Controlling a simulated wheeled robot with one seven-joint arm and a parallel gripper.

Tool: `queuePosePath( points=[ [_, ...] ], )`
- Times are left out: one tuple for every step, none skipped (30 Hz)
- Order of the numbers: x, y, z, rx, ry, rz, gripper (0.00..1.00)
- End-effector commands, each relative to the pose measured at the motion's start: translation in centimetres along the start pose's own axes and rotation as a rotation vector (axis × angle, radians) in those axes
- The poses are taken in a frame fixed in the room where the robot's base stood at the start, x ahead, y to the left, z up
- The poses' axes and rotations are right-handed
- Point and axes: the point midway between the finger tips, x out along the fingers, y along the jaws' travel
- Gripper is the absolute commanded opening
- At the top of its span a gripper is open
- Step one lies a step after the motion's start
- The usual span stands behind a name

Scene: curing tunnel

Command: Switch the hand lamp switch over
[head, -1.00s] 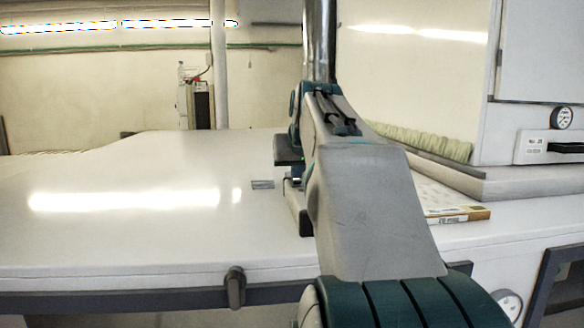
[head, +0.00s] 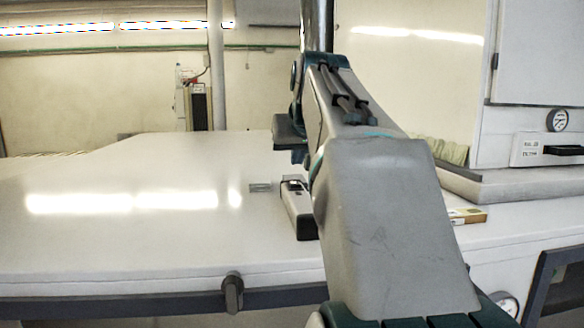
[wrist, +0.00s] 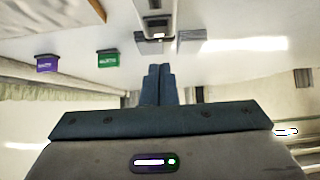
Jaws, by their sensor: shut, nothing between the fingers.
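The hand lamp (head: 301,218), a long pale body with dark sides, lies on the white table top, partly hidden behind my arm in the head view. Its end with a dark slot-like part also shows at the top of the wrist view (wrist: 155,22). I cannot make out the switch's position. My gripper (wrist: 159,68) is shut and empty, its two dark blue fingers together, pointing towards the lamp with a gap in the picture. In the head view my gripper's fingertips are mostly hidden by the arm, above the lamp.
A small grey plate (head: 261,187) lies left of the lamp. Purple (wrist: 47,63) and green (wrist: 108,58) labelled blocks show in the wrist view. A flat box (head: 468,216) lies right of my arm. A dark handle (head: 232,293) is on the front edge. The table's left is clear.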

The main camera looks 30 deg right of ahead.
Motion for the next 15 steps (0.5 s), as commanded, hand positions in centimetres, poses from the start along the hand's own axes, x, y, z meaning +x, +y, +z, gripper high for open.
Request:
queuePosePath(
  points=[
    [-1.3,0.0,-0.1,-0.001,0.003,0.0,0.0],
    [-2.0,0.0,-0.1,-0.001,0.005,0.0,0.0],
    [-2.9,-0.1,-0.1,-0.001,0.004,0.0,0.0],
    [-3.5,-0.1,-0.1,-0.001,0.003,0.0,0.0],
    [-4.0,0.0,-0.1,-0.001,0.002,0.0,0.0],
    [-4.8,0.0,-0.1,0.0,0.003,0.0,0.0],
    [-5.2,0.0,0.0,0.0,0.002,0.0,0.0],
    [-5.7,0.0,-0.1,0.0,0.002,0.0,0.0],
    [-6.2,0.0,-0.1,0.001,0.001,0.0,0.0],
    [-6.5,0.0,-0.1,0.001,0.001,0.0,0.0],
    [-6.8,0.0,-0.1,0.001,0.001,0.0,0.0],
    [-7.0,0.0,0.0,0.001,0.0,0.0,0.0],
    [-7.2,0.0,0.0,0.001,0.0,0.0,0.0],
    [-7.3,0.0,0.0,0.001,-0.001,0.0,0.0],
    [-7.4,0.0,0.0,0.001,-0.002,0.0,0.0]
  ],
)
